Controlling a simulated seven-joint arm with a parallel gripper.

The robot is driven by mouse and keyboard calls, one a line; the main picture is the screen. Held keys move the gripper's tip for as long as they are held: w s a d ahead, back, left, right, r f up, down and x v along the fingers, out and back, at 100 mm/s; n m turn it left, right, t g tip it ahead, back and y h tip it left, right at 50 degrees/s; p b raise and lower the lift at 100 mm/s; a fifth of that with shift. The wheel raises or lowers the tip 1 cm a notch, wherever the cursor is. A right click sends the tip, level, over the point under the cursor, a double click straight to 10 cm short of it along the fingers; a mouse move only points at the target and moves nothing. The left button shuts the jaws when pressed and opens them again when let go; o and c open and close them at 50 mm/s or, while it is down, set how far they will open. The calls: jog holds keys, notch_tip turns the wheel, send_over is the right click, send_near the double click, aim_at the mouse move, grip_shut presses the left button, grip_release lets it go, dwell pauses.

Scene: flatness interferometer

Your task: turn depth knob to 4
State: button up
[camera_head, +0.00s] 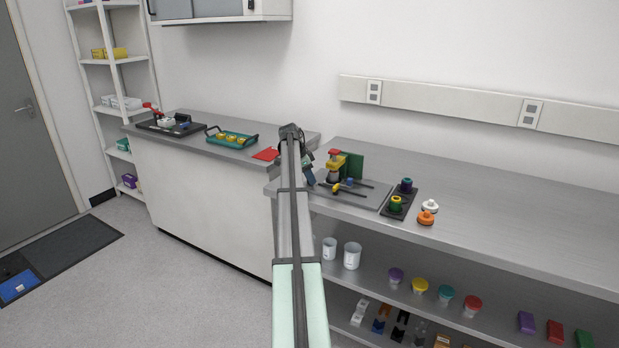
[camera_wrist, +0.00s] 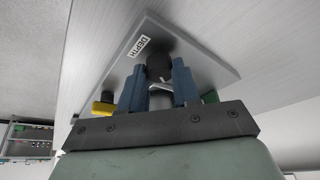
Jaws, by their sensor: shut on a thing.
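The depth knob (camera_wrist: 159,66) is a dark round knob with a small light mark, on a grey panel (camera_wrist: 188,50) labelled DEPTH (camera_wrist: 138,46). My gripper (camera_wrist: 157,80) has its two blue fingers on either side of the knob and is shut on it. No scale numbers are readable, so I cannot tell the setting. In the head view my gripper (camera_head: 308,172) is at the left end of the right bench, beside a device with a red and yellow part (camera_head: 336,163) and a green plate (camera_head: 355,163). The knob is hidden there behind my arm.
A dark tray (camera_head: 411,194) with yellow-green and blue-topped pieces stands right of the device. White (camera_head: 430,205) and orange (camera_head: 426,217) pieces lie beside it. A teal tray (camera_head: 232,138) and a red sheet (camera_head: 266,154) are on the left counter.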

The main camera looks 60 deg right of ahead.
jog(key=shift+w+m+y, duration=0.1)
jog(key=shift+m+y, duration=0.3)
jog(key=shift+m, duration=0.7)
jog(key=shift+g, duration=0.3)
jog(key=o, duration=1)
jog(key=shift+o, duration=0.2)
jog(key=shift+r, duration=0.1)
jog(key=v, duration=1.3)
jog(key=shift+r, duration=0.3)
